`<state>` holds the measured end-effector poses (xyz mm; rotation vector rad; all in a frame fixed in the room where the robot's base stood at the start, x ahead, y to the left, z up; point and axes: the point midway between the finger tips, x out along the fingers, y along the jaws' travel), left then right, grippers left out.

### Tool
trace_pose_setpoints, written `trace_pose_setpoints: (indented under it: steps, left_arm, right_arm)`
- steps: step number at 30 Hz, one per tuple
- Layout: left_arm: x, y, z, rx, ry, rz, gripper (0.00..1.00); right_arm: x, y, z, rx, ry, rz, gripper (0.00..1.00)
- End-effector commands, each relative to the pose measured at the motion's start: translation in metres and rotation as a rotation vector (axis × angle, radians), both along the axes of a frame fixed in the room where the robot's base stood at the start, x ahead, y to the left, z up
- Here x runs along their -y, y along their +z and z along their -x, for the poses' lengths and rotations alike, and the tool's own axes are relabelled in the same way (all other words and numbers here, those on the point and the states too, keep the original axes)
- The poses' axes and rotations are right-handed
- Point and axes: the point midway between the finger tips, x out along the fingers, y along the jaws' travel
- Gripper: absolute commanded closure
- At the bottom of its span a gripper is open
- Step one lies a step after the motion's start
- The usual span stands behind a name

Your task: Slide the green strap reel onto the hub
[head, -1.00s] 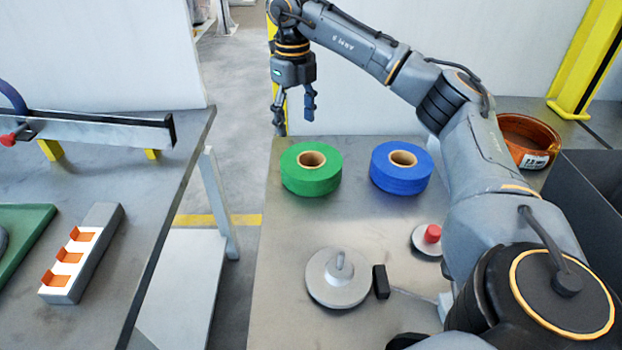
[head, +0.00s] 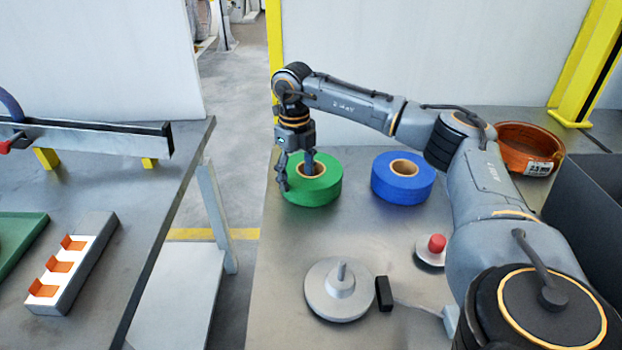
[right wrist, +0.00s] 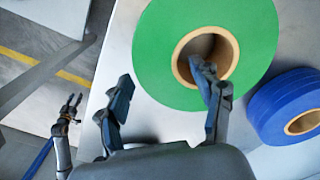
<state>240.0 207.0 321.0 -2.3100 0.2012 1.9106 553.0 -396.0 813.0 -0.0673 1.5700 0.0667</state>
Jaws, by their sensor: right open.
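The green strap reel (head: 325,186) lies flat on the right table, its cardboard core facing up. My right gripper (head: 296,174) is open above it, pointing down. One finger is over or in the core opening and the other is outside the reel's left side. In the right wrist view the green reel (right wrist: 160,50) fills the top middle, with one fingertip of my right gripper (right wrist: 163,76) at the core's edge; contact is unclear. The hub (head: 328,305), a grey disc with an upright post, stands nearer and is empty. My left gripper (right wrist: 71,106) shows small in the right wrist view.
A blue reel (head: 385,183) lies right of the green one. A red button (head: 437,243) and a small black block (head: 384,293) are near the hub. A gap separates the left table (head: 120,190).

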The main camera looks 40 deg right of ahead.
Motion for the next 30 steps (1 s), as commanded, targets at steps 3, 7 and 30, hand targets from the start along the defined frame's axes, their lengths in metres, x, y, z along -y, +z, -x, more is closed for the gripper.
trace_pose_setpoints:
  steps: [3, 7, 30]
  left_arm:
    - [0.0, 0.004, -0.005, 0.005, 0.001, 0.0, 0.6]
    - [0.001, 0.009, -0.008, 0.01, 0.001, 0.001, 0.6]
    - [0.0, 0.008, -0.006, 0.005, 0.002, -0.001, 0.6]
  right_arm:
    - [0.0, -0.017, 0.0, -0.001, 0.0, 0.0, 0.34]
    - [0.0, -0.024, 0.0, 0.0, 0.0, 0.0, 0.34]
    - [0.0, -0.022, -0.001, 0.004, -0.001, 0.0, 1.0]
